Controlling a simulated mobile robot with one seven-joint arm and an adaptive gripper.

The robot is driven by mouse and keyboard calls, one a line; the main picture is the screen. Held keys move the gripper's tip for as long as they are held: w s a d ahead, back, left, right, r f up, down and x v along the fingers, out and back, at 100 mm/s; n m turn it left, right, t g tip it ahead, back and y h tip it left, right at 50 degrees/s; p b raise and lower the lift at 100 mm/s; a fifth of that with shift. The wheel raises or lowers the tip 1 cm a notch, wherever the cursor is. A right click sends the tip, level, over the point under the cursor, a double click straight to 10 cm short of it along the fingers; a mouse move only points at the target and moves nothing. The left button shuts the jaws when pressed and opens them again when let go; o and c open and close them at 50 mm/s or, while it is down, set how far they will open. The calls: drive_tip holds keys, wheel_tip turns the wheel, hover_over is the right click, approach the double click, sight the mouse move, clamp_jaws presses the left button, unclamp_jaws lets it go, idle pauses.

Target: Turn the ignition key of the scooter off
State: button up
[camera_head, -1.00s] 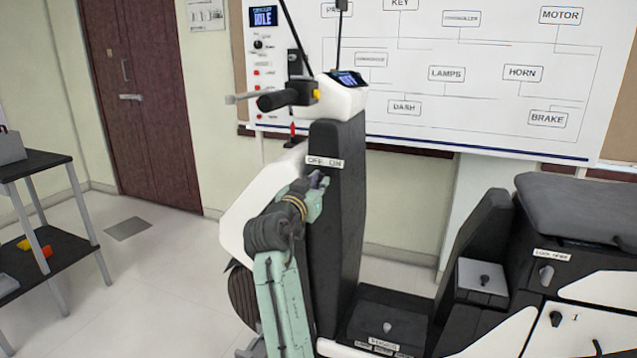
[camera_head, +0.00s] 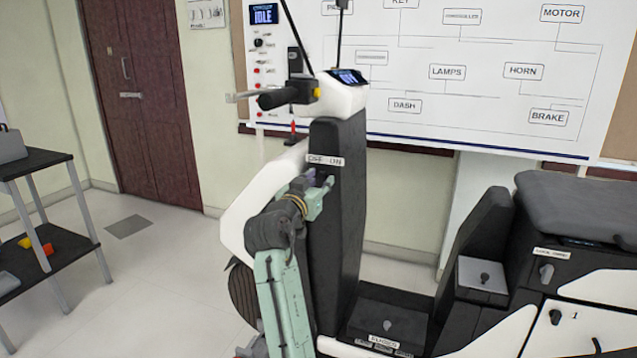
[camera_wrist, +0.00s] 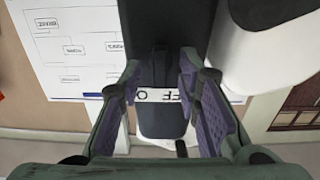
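The scooter's dark front column (camera_head: 338,230) stands in the middle of the head view, with a white OFF/ON label (camera_head: 325,161) across it. My gripper (camera_head: 322,180) is at the column just below this label. In the wrist view, its two purple-padded fingers (camera_wrist: 165,105) are apart, with the label (camera_wrist: 158,95), seen upside down, between them. A narrow dark shape (camera_wrist: 160,62) shows on the column near the label. It may be the ignition key, but it is too dark to tell, and I cannot see contact. In the head view my gripper hides the key area.
The handlebar grip (camera_head: 275,99) and lit dash display (camera_head: 349,77) are above my gripper. The scooter's seat (camera_head: 575,205) is at right. A wall board (camera_head: 480,110) stands behind. A dark shelf (camera_head: 35,163) is at far left, with open floor between.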

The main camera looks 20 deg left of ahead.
drive_tip(key=s, duration=1.2)
drive_tip(key=shift+a, duration=0.2)
